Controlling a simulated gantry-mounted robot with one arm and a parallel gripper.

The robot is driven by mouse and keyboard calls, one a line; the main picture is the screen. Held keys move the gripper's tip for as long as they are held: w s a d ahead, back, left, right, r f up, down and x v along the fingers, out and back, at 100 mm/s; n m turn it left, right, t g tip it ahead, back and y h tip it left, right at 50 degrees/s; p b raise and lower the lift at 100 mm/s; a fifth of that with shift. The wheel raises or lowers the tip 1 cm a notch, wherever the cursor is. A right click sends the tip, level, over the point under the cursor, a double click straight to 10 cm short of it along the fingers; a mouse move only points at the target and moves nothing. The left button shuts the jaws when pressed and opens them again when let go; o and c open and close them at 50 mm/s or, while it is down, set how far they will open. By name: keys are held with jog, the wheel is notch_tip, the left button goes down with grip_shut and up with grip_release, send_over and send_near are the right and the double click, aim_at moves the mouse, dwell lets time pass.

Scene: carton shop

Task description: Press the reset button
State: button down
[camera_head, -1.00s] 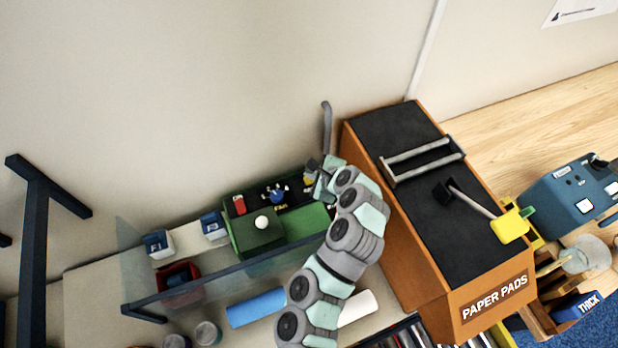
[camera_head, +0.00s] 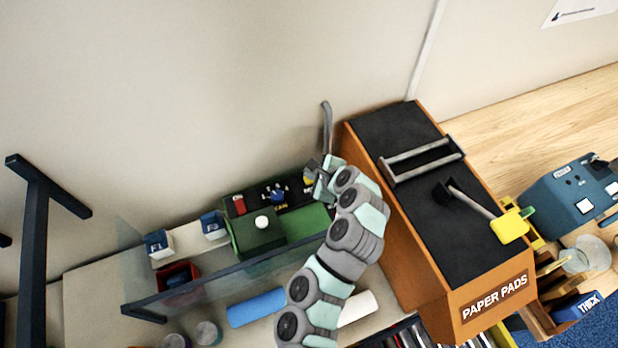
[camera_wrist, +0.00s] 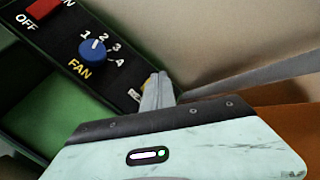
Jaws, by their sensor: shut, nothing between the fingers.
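The green machine (camera_head: 256,232) has a black control panel that also shows in the wrist view (camera_wrist: 55,60). The panel carries a red OFF/ON switch (camera_wrist: 43,8) and a blue FAN knob (camera_wrist: 93,50). A yellow part, apparently the button (camera_wrist: 148,85), is at the panel's right end, mostly hidden behind my fingers; a bit of it shows in the head view (camera_head: 308,178). Its label is mostly covered and cannot be read. My gripper (camera_wrist: 160,78) is shut and empty, with its fingertips right at the yellow part. I cannot tell whether they touch it.
A clear guard with a dark rail (camera_head: 225,269) runs along the machine's front. An orange cabinet (camera_head: 400,262) marked PAPER PADS stands close on the right of my arm. The wall is behind the panel. A blue roll (camera_head: 256,307) lies below the rail.

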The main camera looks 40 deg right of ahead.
aim_at(311, 182)
jog(key=shift+f+b, duration=0.4)
jog(key=shift+f+b, duration=0.4)
jog(key=shift+f, duration=0.1)
dwell(0.7)
dwell(0.3)
jog(key=shift+r+p, duration=0.45)
jog(key=shift+r, duration=0.45)
jog(key=shift+r, duration=0.1)
jog(key=shift+r+p, duration=1.3)
jog(key=shift+r, duration=1.15)
